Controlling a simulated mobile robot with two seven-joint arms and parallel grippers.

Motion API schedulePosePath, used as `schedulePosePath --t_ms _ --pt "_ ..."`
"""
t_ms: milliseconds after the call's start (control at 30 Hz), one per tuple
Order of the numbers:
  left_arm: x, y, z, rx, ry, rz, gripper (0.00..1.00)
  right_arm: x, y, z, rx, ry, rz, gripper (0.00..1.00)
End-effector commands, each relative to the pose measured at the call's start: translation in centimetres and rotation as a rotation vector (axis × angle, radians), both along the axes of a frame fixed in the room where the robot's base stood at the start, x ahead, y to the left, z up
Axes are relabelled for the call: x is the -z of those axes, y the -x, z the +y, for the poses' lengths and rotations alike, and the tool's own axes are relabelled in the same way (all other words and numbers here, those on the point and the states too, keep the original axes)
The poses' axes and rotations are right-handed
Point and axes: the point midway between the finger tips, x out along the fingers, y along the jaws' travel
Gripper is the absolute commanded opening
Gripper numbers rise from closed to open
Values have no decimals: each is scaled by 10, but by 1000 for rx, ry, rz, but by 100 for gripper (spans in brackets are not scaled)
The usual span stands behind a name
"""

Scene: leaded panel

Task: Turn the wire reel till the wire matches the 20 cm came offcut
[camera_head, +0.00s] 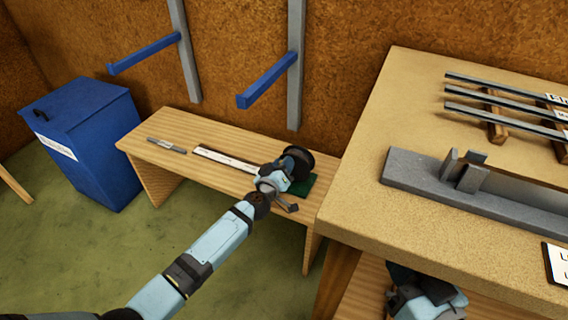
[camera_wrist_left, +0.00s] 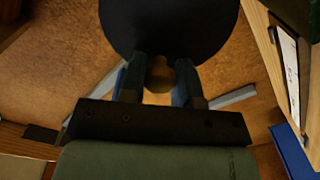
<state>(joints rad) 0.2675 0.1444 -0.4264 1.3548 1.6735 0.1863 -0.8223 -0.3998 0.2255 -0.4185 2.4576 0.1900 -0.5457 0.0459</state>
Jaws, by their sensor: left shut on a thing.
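The wire reel is a dark round drum (camera_head: 299,158) on a green base (camera_head: 303,187) at the right end of the low wooden bench. My left gripper (camera_head: 284,172) is at the reel's near side. In the left wrist view its two fingers (camera_wrist_left: 159,78) are closed on a small brownish knob (camera_wrist_left: 159,70), with the dark reel disc (camera_wrist_left: 168,25) just beyond. A short grey bar (camera_head: 166,146), perhaps the came offcut, lies at the bench's left. A white strip (camera_head: 222,158) lies between it and the reel. I cannot make out the wire.
A blue lidded bin (camera_head: 85,140) stands left of the low bench (camera_head: 165,123). Blue wall brackets (camera_head: 268,80) jut out above it. The taller workbench (camera_head: 400,130) at right holds dark bars (camera_head: 470,95) and a grey channel fixture (camera_head: 430,176). Part of my right arm shows at the bottom.

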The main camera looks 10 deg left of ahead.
Motion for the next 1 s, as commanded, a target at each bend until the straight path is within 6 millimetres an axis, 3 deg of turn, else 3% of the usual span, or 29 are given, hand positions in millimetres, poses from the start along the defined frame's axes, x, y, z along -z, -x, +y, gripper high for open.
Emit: schedulePosePath --t_ms 400,433,533,1000 --pt "2 1 0 0 9 4 6 -4 1 0 -3 -3 -7 0" --pt "2 1 0 0 9 4 32 -5 1 0 -3 -3 -8 0" --pt "1 1 0 0 9 4 55 -5 1 0 -4 -3 -8 0" --pt "0 2 0 0 9 3 55 -4 0 1 -3 -3 -2 0"
